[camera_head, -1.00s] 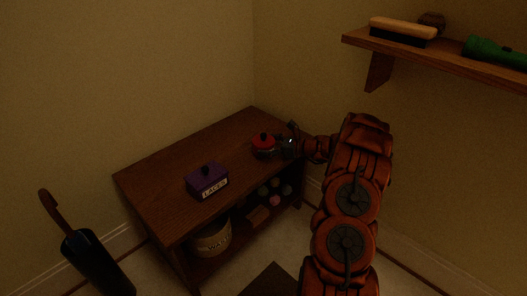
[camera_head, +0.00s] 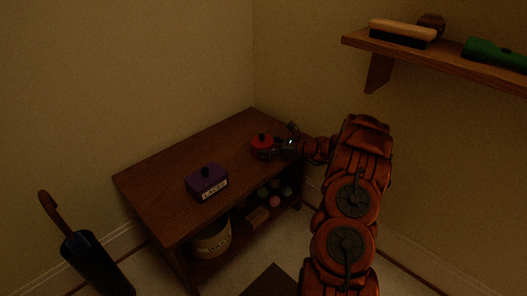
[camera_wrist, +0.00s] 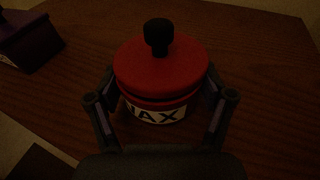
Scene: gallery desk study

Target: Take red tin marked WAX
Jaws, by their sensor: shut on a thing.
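The red tin (camera_head: 262,142) stands near the back right of the wooden desk top. In the wrist view the red tin (camera_wrist: 160,72) has a red lid with a black knob and a white label whose visible letters read "AX", the first letter partly hidden. My gripper (camera_head: 279,146) reaches it from the right. In the wrist view my gripper (camera_wrist: 160,105) has a finger on each side of the tin, shut on its body below the lid. Whether the tin touches the desk is hard to tell.
A purple box (camera_head: 207,182) labelled LACES sits on the desk (camera_head: 160,169) left of the tin. A pale bucket (camera_head: 212,240) and several small round things are on the lower shelf. An umbrella-like item (camera_head: 90,262) stands left.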

